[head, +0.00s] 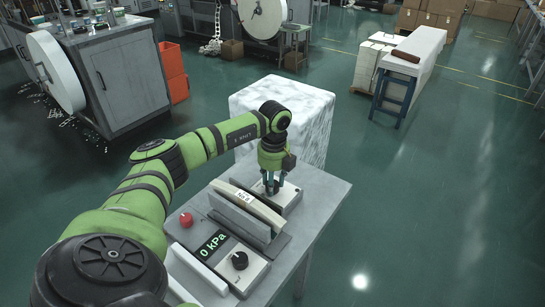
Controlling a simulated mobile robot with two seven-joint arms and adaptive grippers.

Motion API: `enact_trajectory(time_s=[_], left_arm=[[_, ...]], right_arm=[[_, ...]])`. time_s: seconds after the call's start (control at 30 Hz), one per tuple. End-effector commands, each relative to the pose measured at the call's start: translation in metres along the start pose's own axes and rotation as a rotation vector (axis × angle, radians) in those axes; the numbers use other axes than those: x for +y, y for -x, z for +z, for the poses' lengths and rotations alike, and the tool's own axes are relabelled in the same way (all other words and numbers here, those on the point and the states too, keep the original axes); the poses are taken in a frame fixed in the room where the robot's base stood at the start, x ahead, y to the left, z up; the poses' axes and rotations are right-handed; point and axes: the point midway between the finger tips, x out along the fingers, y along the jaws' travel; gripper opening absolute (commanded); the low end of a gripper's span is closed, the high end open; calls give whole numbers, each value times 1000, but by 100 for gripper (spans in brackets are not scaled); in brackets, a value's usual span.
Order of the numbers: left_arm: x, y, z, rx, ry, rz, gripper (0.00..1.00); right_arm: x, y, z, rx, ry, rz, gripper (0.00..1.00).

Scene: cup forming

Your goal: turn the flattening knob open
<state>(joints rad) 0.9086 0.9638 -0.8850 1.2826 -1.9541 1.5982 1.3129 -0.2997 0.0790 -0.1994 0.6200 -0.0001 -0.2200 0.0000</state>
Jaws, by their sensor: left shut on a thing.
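My left gripper (271,187) points straight down over a small white panel (291,198) at the back of the bench device. It is shut on a small dark knob at that panel, mostly hidden by the fingers. Another black knob (239,260) stands uncovered on the front panel, beside a display (212,244) reading 0 kPa. I cannot read which knob is the flattening one. My right gripper is not in view.
The device sits on a grey table (325,190). A cream plate with a label (243,196) stands between grey walls, close to my gripper. A red button (186,219) is at left. A white wrapped block (300,105) stands behind the table. Green floor is free at right.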

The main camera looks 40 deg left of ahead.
Motion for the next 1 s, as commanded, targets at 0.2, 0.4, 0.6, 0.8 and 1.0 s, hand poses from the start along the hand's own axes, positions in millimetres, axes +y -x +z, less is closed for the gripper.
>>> enact_trajectory(time_s=[0.2, 0.4, 0.6, 0.8, 1.0], left_arm=[[1, 0, -2, 12, 205, 6, 8], [0, 0, -2, 16, 394, 6, 8], [0, 0, -3, 20, 582, 7, 8], [0, 0, -2, 24, 757, 8, 8], [0, -1, -3, 28, 896, 7, 8]], right_arm=[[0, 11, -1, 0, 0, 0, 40], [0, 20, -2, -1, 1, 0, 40], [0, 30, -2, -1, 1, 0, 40], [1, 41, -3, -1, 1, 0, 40], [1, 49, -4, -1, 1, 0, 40]])
